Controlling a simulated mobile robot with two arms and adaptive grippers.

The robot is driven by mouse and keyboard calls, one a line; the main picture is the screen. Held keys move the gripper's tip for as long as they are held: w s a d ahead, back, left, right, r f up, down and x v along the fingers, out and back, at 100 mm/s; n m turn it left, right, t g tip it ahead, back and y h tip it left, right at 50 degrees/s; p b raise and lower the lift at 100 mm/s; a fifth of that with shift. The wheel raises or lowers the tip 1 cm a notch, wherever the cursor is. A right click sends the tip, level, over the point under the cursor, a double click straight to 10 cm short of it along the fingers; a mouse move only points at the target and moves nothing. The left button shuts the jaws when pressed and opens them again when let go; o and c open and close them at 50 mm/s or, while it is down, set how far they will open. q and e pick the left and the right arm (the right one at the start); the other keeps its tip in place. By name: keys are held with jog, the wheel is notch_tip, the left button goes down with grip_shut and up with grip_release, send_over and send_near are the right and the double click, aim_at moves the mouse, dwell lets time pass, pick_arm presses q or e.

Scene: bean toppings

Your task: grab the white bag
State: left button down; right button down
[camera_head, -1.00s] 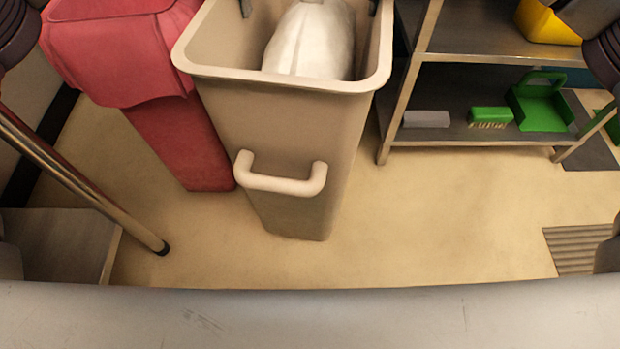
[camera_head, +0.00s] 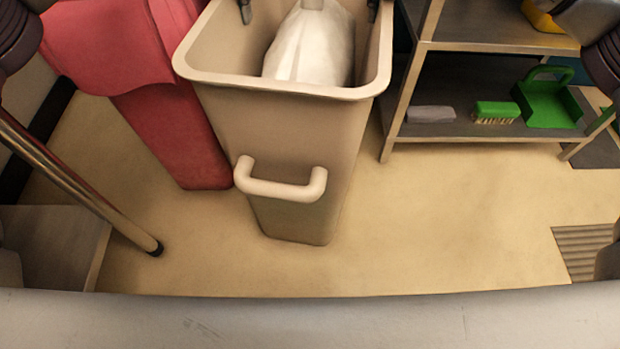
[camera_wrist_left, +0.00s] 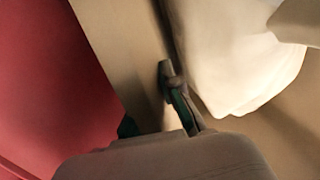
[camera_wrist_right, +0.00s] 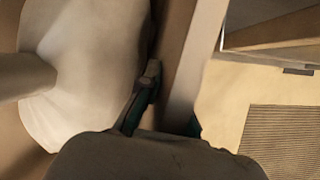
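The white bag (camera_head: 312,45) stands inside the beige bin (camera_head: 285,120), with its narrow neck at the picture's top edge. My left gripper (camera_head: 245,10) shows a dark fingertip just inside the bin's left wall, left of the bag. My right gripper (camera_head: 373,9) shows a fingertip inside the right wall, right of the bag. In the left wrist view the bag (camera_wrist_left: 235,60) is beside one finger of the left gripper (camera_wrist_left: 155,110). The right wrist view shows the bag (camera_wrist_right: 90,70) beside the right gripper (camera_wrist_right: 168,110). Both grippers appear open with gaps between their fingers. Neither holds the bag.
A red bin (camera_head: 180,130) stands close on the left. A metal shelf (camera_head: 480,130) on the right holds a green brush (camera_head: 496,112), a grey block (camera_head: 430,114) and a green dustpan (camera_head: 548,100). A floor grate (camera_head: 585,250) lies at lower right. Floor between is clear.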

pick_arm(q)
jog(key=c, duration=1.7)
grip_release()
jog(key=shift+a+f, duration=0.25)
jog(key=shift+c, duration=0.2)
pick_arm(e)
jog(key=c, duration=1.7)
grip_release()
jog(key=shift+w+d, duration=0.1)
jog(key=shift+d, duration=0.2)
jog(key=shift+c, duration=0.2)
pick_arm(q)
jog(key=o, duration=0.4)
jog(key=shift+s+d+r, duration=0.1)
jog(key=shift+r, duration=0.1)
pick_arm(e)
jog(key=o, duration=0.4)
jog(key=shift+a+r, duration=0.1)
jog(key=shift+a, duration=0.1)
pick_arm(q)
jog(key=shift+d, duration=0.1)
